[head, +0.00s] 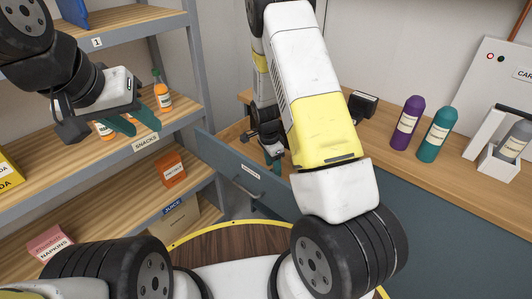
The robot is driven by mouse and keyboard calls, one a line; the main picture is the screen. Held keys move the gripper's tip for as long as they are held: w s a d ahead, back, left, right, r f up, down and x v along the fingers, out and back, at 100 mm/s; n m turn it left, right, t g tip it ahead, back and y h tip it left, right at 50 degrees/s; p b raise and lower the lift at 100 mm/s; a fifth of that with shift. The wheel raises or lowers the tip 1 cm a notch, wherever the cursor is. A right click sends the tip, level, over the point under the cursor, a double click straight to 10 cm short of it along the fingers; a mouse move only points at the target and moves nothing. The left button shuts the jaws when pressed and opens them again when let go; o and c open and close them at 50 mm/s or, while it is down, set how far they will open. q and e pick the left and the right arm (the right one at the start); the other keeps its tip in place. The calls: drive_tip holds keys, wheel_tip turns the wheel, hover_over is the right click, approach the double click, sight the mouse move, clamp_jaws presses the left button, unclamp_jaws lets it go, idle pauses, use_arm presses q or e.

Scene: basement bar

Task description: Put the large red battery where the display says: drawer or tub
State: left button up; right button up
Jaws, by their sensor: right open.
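A blue-grey drawer (245,172) with a small label and a handle stands pulled out from the counter. My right gripper (273,156) is open, pointing down at the drawer's opening; the drawer front and my arm hide part of it. I see no red battery and no tub. A small dark device (363,104) stands on the counter; it may be the display, but I can read no text on it. My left gripper (146,128) is at the left, in front of the shelf, its teal fingers apart with nothing between them.

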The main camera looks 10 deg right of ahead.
drive_tip(key=s+a+r+n+t+y, duration=0.15)
drive_tip(key=s+r+n, duration=0.3)
drive_tip(key=r, duration=0.95)
drive_tip(key=s+r+n+t+y, duration=0.1)
drive_tip(key=s+r+n+y, duration=0.3)
drive_tip(key=r, duration=1.1)
drive_tip(key=s+r+n+t+h, duration=0.1)
drive_tip(key=s+r+n, duration=0.2)
drive_tip(key=s, duration=0.4)
drive_tip(key=s+r+n+t+h, duration=0.1)
drive_tip(key=s+r+n+t, duration=0.1)
drive_tip(key=s+r+n, duration=0.2)
drive_tip(key=shift+s+r, duration=0.8)
drive_tip(key=shift+s, duration=1.05)
drive_tip(key=shift+a, duration=0.1)
